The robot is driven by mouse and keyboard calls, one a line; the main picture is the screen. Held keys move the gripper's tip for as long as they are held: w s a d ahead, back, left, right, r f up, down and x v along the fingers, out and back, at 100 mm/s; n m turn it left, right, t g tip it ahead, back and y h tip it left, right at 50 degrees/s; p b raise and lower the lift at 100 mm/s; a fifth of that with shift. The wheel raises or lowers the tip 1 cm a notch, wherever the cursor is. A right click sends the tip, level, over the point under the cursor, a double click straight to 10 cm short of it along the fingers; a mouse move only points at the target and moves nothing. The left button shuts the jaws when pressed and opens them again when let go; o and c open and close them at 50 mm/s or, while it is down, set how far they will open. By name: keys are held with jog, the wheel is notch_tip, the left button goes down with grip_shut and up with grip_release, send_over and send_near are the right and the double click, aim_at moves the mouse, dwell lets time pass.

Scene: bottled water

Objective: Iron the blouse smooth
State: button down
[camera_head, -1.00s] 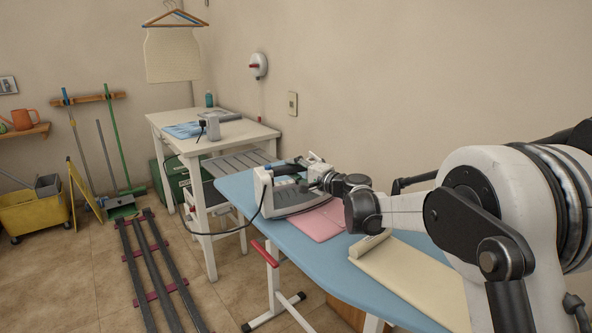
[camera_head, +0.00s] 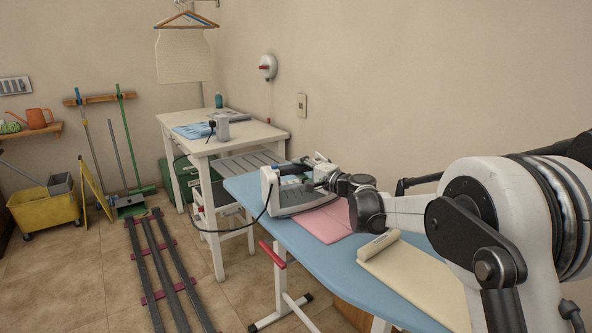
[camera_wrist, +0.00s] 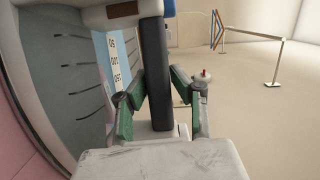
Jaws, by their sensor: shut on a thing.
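My gripper (camera_head: 318,184) is shut on the dark handle of a white and grey iron (camera_head: 290,202). In the wrist view the green fingers of my gripper (camera_wrist: 158,102) close around that handle (camera_wrist: 154,70) from both sides. The iron is over the far part of the blue ironing board (camera_head: 300,240), at the left end of a pink cloth (camera_head: 325,222). The pink cloth looks like the blouse; the iron hides part of it. I cannot tell whether the soleplate touches the cloth.
A dark cord (camera_head: 235,229) runs from the iron toward the white table (camera_head: 245,134). A cream cloth, partly rolled (camera_head: 420,275), lies on the board's near part. Dark floor rails (camera_head: 165,265), a yellow bucket (camera_head: 45,208) and a hanger (camera_head: 187,20) are to the left.

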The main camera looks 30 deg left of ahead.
jog(key=shift+w+d, duration=0.4)
jog(key=shift+w, duration=0.3)
jog(key=shift+w+d, duration=0.4)
jog(key=shift+w, duration=0.4)
jog(key=shift+w+d+r, duration=0.1)
jog(key=shift+w+d, duration=0.25)
jog(key=shift+w, duration=0.25)
jog(key=shift+w+d+f, duration=0.1)
jog(key=shift+w+d, duration=0.2)
jog(key=shift+w, duration=0.35)
jog(key=shift+w+d+r, duration=0.1)
jog(key=shift+w+d, duration=0.25)
jog(key=shift+w, duration=0.25)
jog(key=shift+s+a, duration=0.1)
jog(key=shift+s, duration=0.05)
